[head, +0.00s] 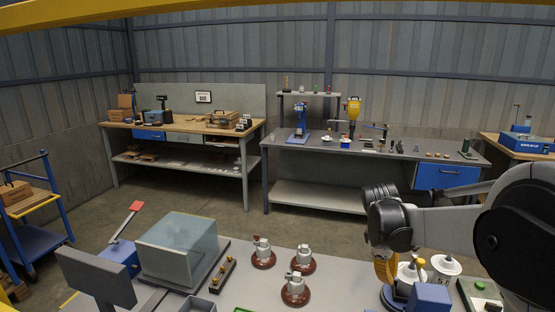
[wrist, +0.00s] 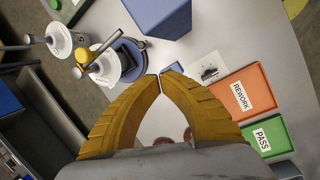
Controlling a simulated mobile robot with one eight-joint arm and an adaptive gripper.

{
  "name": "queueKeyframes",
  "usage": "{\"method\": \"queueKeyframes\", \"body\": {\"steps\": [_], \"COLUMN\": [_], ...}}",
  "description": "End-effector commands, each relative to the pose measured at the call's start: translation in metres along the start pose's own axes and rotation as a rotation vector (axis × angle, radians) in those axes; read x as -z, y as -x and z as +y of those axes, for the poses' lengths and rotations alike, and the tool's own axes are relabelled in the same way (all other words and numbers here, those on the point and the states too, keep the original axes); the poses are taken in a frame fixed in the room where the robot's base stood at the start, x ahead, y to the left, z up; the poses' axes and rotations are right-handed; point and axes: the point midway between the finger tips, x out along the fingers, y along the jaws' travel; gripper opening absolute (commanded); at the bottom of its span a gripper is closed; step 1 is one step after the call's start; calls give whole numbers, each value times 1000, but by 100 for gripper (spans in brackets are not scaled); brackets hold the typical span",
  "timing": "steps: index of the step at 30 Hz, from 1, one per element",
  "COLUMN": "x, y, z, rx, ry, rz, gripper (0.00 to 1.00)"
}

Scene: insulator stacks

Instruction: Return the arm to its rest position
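My gripper (wrist: 160,76) shows in the wrist view as two curved yellow ribbed fingers. Their tips meet and nothing is held between them. In the head view my arm reaches in from the right, and the yellow gripper (head: 385,270) points down over the right part of the near bench. White insulators with metal caps (wrist: 60,40) stand beyond the fingers, to the upper left in the wrist view. In the head view white insulators (head: 445,265) stand just right of the gripper, partly hidden by my arm.
Brown-based insulators (head: 295,290) stand mid-bench. A clear box (head: 178,248) is to their left. A blue block (wrist: 160,15), an orange REWORK tray (wrist: 241,95) and a green PASS tray (wrist: 265,138) lie near the gripper. Workbenches (head: 375,149) line the back wall, with open floor before them.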

Motion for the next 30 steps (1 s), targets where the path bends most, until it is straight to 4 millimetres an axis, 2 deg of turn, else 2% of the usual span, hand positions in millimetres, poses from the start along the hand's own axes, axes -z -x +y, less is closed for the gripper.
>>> {"method": "queueKeyframes", "body": {"steps": [1, 6, 13, 18, 24, 30], "x": [-5, -20, -40, -56, -68, -74], "y": [16, 59, 99, 113, 115, 110], "z": [-11, -47, -104, -148, -195, -220], "rx": [-14, -55, -78, -71, -38, -7], "ry": [-40, -205, -431, -601, -788, -901], "rz": [28, 137, 296, 418, 554, 636], "gripper": [0, 0, 0, 0, 0, 0]}}
